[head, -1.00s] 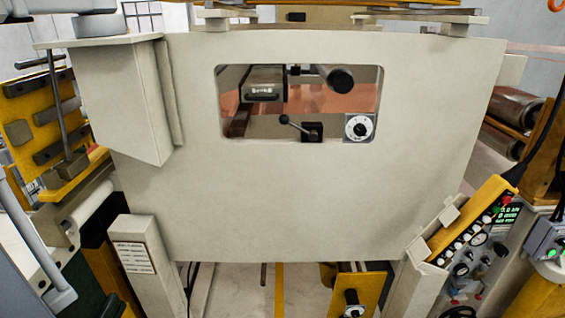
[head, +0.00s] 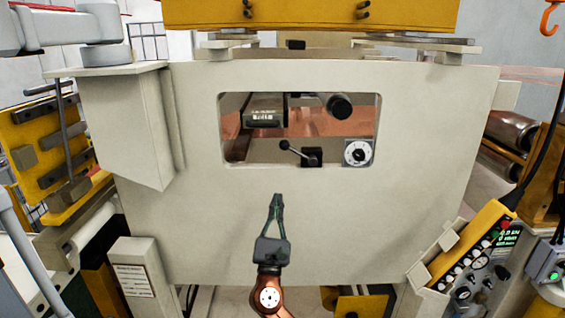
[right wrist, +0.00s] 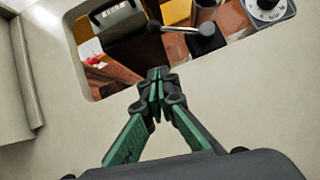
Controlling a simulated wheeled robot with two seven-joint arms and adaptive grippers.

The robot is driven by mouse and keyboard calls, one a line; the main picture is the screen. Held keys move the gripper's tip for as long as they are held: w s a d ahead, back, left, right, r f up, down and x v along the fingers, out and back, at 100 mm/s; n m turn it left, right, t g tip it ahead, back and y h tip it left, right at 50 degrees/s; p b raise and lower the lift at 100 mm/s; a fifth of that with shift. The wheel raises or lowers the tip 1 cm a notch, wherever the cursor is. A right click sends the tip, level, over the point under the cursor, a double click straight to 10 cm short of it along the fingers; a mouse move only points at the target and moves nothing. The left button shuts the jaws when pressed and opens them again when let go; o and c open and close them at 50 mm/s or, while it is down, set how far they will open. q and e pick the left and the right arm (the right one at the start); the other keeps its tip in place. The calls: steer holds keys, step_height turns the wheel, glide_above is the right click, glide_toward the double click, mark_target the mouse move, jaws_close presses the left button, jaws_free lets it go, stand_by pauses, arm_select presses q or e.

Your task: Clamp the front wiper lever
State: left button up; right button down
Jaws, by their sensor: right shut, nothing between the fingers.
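The lever (head: 294,150), a thin rod with a dark ball knob, rises to the left from a black block (head: 312,156) at the lower edge of the window in the pale panel. In the right wrist view the lever (right wrist: 180,29) lies above the fingertips, its knob at the left end. My right gripper (head: 277,198) is in front of the panel, below the window and below the lever. It also shows in the right wrist view (right wrist: 157,74), with its green fingers closed together and empty, apart from the lever. My left gripper is not in view.
The pale panel (head: 330,225) surrounds the window. A round white dial (head: 357,152) sits right of the lever, and a dark roller end (head: 339,106) is above it. A control box with buttons (head: 470,250) stands at the lower right.

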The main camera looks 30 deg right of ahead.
mark_target(299, 153)
steer(key=shift+w, duration=0.1)
steer(key=p+x, duration=0.2)
steer(key=x, duration=0.8)
steer(key=r+p, duration=0.1)
steer(key=d+r, duration=0.1)
steer(key=r, duration=0.1)
steer(key=shift+w+r+p, duration=0.15)
steer(key=shift+r+p, duration=0.15)
steer(key=shift+p, duration=0.1)
